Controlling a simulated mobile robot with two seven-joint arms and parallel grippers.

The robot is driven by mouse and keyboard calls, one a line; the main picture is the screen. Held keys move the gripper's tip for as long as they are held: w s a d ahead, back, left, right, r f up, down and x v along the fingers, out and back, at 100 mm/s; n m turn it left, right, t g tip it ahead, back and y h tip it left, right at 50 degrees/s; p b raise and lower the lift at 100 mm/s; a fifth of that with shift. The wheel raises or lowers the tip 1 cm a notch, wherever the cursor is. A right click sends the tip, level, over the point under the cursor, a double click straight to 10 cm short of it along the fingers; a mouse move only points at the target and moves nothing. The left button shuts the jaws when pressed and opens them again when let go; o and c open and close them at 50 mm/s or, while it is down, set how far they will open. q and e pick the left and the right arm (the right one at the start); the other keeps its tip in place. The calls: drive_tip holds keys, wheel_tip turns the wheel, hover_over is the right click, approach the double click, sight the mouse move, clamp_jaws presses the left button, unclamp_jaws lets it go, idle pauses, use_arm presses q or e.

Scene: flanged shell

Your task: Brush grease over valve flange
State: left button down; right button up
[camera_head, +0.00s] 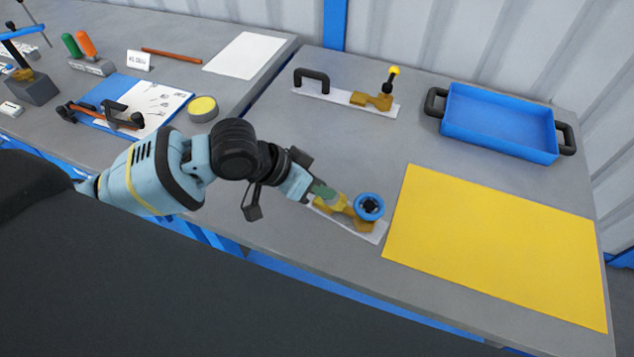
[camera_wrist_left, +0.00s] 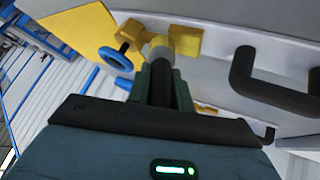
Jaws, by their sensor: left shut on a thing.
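A brass valve (camera_head: 358,222) with a blue handwheel (camera_head: 369,206) lies on a pale plate (camera_head: 374,236) near the table's front edge. In the left wrist view the brass body (camera_wrist_left: 188,40) and handwheel (camera_wrist_left: 118,55) lie just beyond my fingertips. My left gripper (camera_head: 322,191) is over the valve's left end, its green fingers shut on a dark-handled brush (camera_wrist_left: 162,84). The brush's pale grey tip (camera_wrist_left: 160,46) overlaps the valve's flange area; I cannot tell whether it touches. The gripper partly hides the valve. A round tin with a yellow top (camera_head: 203,106) stands on the left table. My right gripper is out of view.
A second brass valve (camera_head: 374,99) with a yellow knob lies on another handled plate at the back. A blue tray (camera_head: 500,122) stands back right, and a yellow mat (camera_head: 495,245) covers the right front.

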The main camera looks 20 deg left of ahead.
use_arm(q)
drive_tip(key=shift+r, duration=0.15)
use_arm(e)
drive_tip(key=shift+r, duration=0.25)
use_arm(q)
drive_tip(key=shift+a, duration=0.1)
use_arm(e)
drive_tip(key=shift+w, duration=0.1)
use_arm(q)
drive_tip(key=shift+w+a, duration=0.15)
drive_tip(key=shift+a, duration=0.1)
drive_tip(key=shift+w+a, duration=0.2)
drive_tip(key=shift+a, duration=0.6)
drive_tip(key=shift+w+a, duration=0.15)
drive_tip(key=shift+a, duration=0.65)
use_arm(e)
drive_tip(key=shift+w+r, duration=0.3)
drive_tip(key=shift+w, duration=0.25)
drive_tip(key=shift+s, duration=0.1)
use_arm(q)
wheel_tip(320, 180, up, 6)
drive_tip(key=p, duration=0.3)
drive_tip(key=shift+p, duration=0.4)
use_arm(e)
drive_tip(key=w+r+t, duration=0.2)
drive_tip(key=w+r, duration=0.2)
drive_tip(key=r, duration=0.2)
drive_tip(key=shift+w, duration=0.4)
